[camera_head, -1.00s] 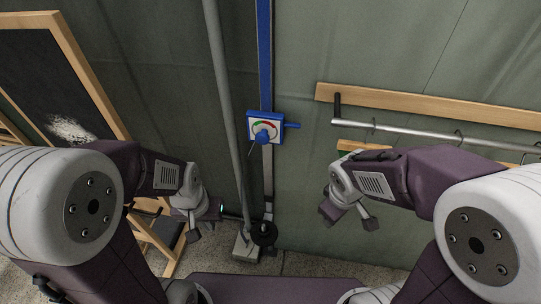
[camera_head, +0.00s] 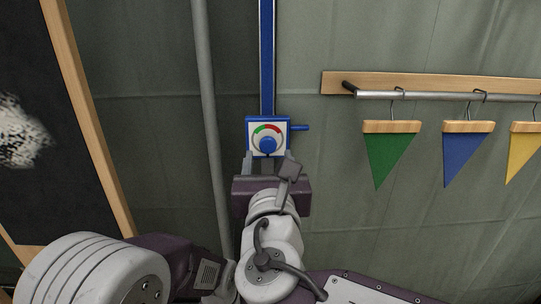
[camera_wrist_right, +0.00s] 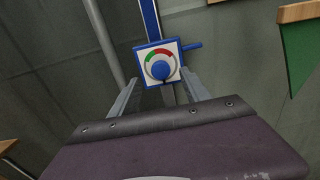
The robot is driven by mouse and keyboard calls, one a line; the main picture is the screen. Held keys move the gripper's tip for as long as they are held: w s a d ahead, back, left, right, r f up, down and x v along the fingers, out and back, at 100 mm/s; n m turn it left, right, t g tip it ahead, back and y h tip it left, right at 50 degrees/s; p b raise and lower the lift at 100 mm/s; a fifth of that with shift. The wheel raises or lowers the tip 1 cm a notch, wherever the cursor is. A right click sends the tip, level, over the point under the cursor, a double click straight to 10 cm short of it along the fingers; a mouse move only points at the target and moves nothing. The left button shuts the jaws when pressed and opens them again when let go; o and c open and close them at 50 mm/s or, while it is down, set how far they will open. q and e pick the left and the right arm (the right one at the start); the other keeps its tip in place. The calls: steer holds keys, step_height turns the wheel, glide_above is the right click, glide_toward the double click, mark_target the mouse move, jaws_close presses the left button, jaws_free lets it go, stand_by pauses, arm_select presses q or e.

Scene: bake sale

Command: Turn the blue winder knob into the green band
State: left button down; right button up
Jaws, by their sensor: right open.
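The blue winder knob (camera_head: 268,145) sits low on a white dial face in a blue square housing (camera_head: 250,122) on a blue post. A coloured arc with green and red parts curves above the knob; the knob's pointer is too small to read. In the right wrist view the knob (camera_wrist_right: 160,69) lies ahead, between the two finger lines. My right gripper (camera_head: 268,161) is open just below the housing, its fingers (camera_wrist_right: 161,80) spread to either side of the knob's line. No contact is visible. My left arm shows at lower left, but its gripper is not visible.
A blue handle (camera_head: 301,128) sticks out right of the housing. A grey pole (camera_head: 206,120) stands to the left, and a framed chalkboard (camera_head: 75,110) farther left. Green (camera_head: 389,158), blue (camera_head: 466,158) and yellow (camera_head: 524,155) pennants hang from a rail at right.

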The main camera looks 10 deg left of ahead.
mark_target(268, 145)
steer(key=x, duration=0.5)
steer(key=shift+w+a, duration=0.1)
steer(key=shift+w, duration=0.25)
